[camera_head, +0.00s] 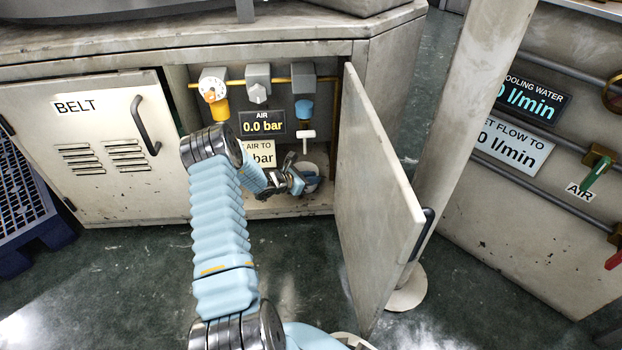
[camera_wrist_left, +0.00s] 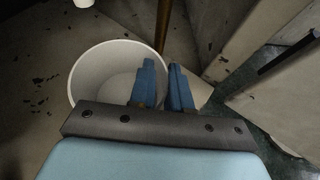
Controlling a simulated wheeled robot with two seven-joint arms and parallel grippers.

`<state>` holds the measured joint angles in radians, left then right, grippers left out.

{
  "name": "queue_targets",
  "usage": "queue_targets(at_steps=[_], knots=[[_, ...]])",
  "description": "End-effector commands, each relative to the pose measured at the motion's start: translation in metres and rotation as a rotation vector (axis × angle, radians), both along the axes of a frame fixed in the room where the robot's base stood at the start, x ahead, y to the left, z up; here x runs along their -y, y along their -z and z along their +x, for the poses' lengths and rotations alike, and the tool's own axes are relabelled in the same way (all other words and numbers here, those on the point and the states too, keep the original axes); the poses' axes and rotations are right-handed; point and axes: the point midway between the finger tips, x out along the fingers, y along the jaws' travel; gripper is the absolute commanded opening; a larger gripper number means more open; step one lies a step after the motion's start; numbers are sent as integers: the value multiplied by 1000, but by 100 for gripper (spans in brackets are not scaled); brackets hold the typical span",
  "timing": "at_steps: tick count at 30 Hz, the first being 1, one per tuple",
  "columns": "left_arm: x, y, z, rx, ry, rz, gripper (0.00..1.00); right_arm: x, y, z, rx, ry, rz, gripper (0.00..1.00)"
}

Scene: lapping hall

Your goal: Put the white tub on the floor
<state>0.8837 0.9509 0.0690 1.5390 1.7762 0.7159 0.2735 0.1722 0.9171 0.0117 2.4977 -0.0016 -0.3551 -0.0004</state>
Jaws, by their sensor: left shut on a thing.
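The white tub (camera_head: 312,171) stands upright on the floor of the open cabinet compartment, partly hidden behind my left gripper (camera_head: 296,180). In the left wrist view the tub (camera_wrist_left: 92,68) is round, open at the top and looks empty inside. The blue fingers of my left gripper (camera_wrist_left: 164,88) are shut on the tub's right wall, one finger inside the rim and one outside. The dark green hall floor (camera_head: 280,260) shows in front of the cabinet. My right gripper is in neither view.
The cabinet door (camera_head: 375,200) stands open to the right of the compartment. A pale post (camera_head: 470,110) rises beyond it. Valves and an air display (camera_head: 262,123) hang above the tub. The closed BELT door (camera_head: 90,145) is at left, with a blue pallet (camera_head: 25,205) beside it.

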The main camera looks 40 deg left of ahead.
Motion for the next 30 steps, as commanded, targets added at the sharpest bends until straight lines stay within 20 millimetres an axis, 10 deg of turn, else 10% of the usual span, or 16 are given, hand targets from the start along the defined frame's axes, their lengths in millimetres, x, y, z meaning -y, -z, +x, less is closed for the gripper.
queue_targets(at_steps=[6, 16, 30], knots=[[0, 1, 0, 0, 0, 0, 43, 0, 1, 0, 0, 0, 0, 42], [0, -5, 0, 0, 0, 0, 43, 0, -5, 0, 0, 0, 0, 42], [-19, -47, -85, -1, -1, 1, 43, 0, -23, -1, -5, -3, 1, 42]])
